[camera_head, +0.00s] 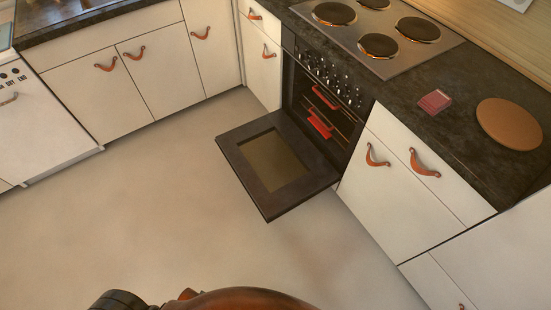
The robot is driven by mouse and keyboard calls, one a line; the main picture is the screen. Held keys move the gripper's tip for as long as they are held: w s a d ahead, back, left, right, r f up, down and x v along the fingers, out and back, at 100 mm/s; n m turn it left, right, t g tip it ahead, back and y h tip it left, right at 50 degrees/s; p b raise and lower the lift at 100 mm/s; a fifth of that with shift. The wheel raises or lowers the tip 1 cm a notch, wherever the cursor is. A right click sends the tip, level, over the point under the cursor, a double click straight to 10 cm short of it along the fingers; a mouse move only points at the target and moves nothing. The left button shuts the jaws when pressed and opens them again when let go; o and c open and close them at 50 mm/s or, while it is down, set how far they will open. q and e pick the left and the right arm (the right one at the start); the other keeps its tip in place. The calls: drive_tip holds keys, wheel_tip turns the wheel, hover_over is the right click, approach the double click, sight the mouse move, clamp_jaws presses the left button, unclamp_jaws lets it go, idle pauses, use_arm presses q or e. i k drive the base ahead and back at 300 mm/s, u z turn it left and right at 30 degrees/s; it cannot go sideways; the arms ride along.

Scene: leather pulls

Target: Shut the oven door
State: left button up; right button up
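The oven (322,95) is built into the counter run, under the hob. Its dark door (231,147) with a glass window hangs fully open, lowered to about level and reaching out over the floor. Red parts (320,124) show inside the dark oven cavity; I cannot tell exactly what they are. The control panel with knobs (322,70) is above the opening. Neither of my grippers is in view. Only dark and orange-brown parts that seem to be my own body show at the bottom edge.
The pale floor (150,215) is clear left of and in front of the door. White cabinets (400,195) with leather pulls flank the oven. The dark worktop holds a hob (379,20), a small red item (434,102) and a round brown board (510,123).

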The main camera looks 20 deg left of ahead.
sight(321, 176)
drive_tip(key=u, duration=3)
drive_tip(key=i, duration=1.45)
drive_tip(key=z, duration=2.9)
